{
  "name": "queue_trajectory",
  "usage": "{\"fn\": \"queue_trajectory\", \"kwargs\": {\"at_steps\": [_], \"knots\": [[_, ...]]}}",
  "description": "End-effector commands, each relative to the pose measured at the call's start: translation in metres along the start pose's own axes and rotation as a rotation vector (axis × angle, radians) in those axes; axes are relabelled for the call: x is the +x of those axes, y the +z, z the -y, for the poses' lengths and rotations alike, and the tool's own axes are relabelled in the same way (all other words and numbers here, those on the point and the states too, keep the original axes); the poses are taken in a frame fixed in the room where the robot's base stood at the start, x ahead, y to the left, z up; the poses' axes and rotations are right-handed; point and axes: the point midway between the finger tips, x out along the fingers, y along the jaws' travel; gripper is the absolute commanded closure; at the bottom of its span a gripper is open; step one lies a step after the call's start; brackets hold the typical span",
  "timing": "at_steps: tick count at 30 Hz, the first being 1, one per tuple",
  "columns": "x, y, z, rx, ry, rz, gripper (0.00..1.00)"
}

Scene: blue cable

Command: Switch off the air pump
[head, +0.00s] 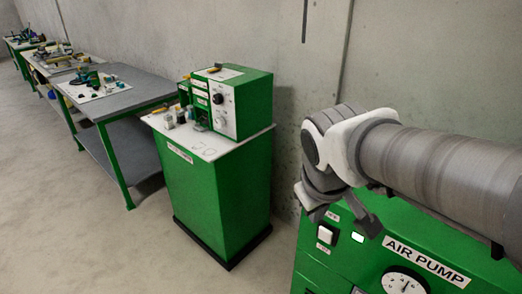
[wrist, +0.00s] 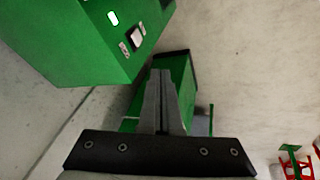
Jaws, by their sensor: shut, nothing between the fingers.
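The air pump (head: 425,240) is a green cabinet at the lower right of the head view, with an AIR PUMP label and a round gauge. Its front has a white rocker switch (head: 327,236) between two small labels, and a lit white lamp (head: 357,237) to the right. In the wrist view, the pump (wrist: 75,45) is at the upper left, with the switch (wrist: 137,38) and glowing lamp (wrist: 113,18). My gripper (wrist: 162,73) is shut and empty, its fingertips apart from the switch in that view. In the head view, my gripper (head: 370,226) is beside the panel.
Another green cabinet (head: 222,185) with a control box (head: 240,100) and small items on its white top stands left of the pump. Workbenches (head: 125,95) line the wall behind it. The concrete floor at left is clear. Red objects (wrist: 295,168) show at the wrist view's lower right.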

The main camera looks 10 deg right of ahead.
Motion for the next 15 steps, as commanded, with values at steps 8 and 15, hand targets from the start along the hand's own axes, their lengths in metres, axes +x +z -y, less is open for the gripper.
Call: {"fn": "queue_trajectory", "kwargs": {"at_steps": [8, 15], "knots": [[0.131, -0.004, -0.002, -0.284, 0.085, 0.118, 1.0], [0.181, -0.009, -0.005, -0.426, 0.118, 0.165, 1.0]]}}
